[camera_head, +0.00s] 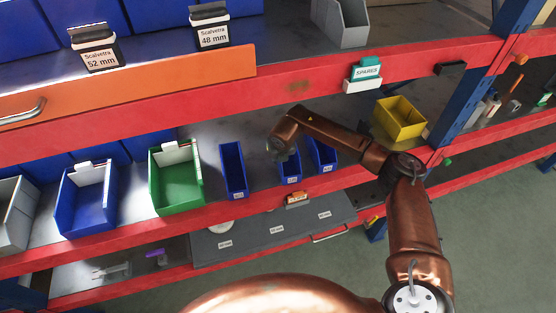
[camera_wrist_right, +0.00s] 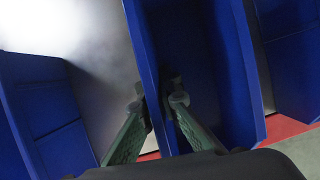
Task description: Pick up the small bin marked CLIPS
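Three small blue bins stand in a row on the middle shelf: a left one (camera_head: 233,170), a middle one (camera_head: 290,168) and a right one (camera_head: 322,155). Each has a small front label too small to read, so I cannot tell which is CLIPS. My right gripper (camera_wrist_right: 160,97) is at the middle bin, partly hidden by its own arm in the head view. In the right wrist view its green fingers straddle one side wall of a blue bin (camera_wrist_right: 205,60), one finger outside and one inside. Whether they grip the wall is unclear. My left gripper is not visible.
A green bin (camera_head: 177,182) and a larger blue bin (camera_head: 86,198) stand to the left. A yellow bin (camera_head: 401,119) is to the right. The red shelf beam with a SPARES sign (camera_head: 366,71) runs above. Neighbouring blue bins flank the gripper closely.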

